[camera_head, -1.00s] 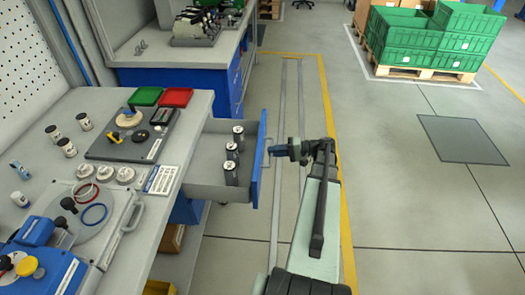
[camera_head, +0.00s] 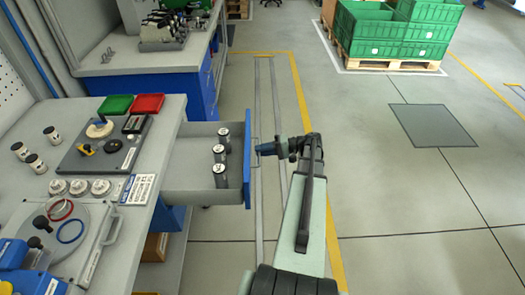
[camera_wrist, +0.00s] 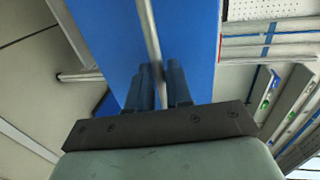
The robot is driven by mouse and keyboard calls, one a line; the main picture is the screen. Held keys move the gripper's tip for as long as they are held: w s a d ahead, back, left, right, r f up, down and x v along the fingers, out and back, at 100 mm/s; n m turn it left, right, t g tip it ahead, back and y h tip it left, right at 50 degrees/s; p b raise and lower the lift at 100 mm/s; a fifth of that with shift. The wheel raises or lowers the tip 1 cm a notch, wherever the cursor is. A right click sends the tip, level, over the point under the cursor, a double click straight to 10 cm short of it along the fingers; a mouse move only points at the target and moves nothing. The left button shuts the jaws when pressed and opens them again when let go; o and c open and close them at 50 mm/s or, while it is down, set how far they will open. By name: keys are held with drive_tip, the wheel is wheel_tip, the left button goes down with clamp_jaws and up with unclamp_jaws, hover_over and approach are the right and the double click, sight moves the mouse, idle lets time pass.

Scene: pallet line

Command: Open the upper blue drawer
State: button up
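The upper blue drawer (camera_head: 247,170) stands pulled well out of the grey workbench, its grey tray showing. Several dark cylinders with light tops (camera_head: 220,160) stand upright inside it. A thin grey bar handle (camera_wrist: 149,25) runs across the blue front in the wrist view. My gripper (camera_head: 259,150) is at this handle, to the right of the drawer front. In the wrist view, the two dark fingers (camera_wrist: 161,85) sit on either side of the bar, close against it. The fingertip contact is partly hidden.
The workbench (camera_head: 165,125) carries a green bin (camera_head: 115,105), a red bin (camera_head: 148,104), jars and fixtures. Another bench with blue drawers (camera_head: 198,100) stands behind. Green crates on a pallet (camera_head: 390,45) are at the back right. The floor right of my arm is clear.

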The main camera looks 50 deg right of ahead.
drive_tip(key=shift+o, duration=1.4)
drive_tip(key=v, duration=1.2)
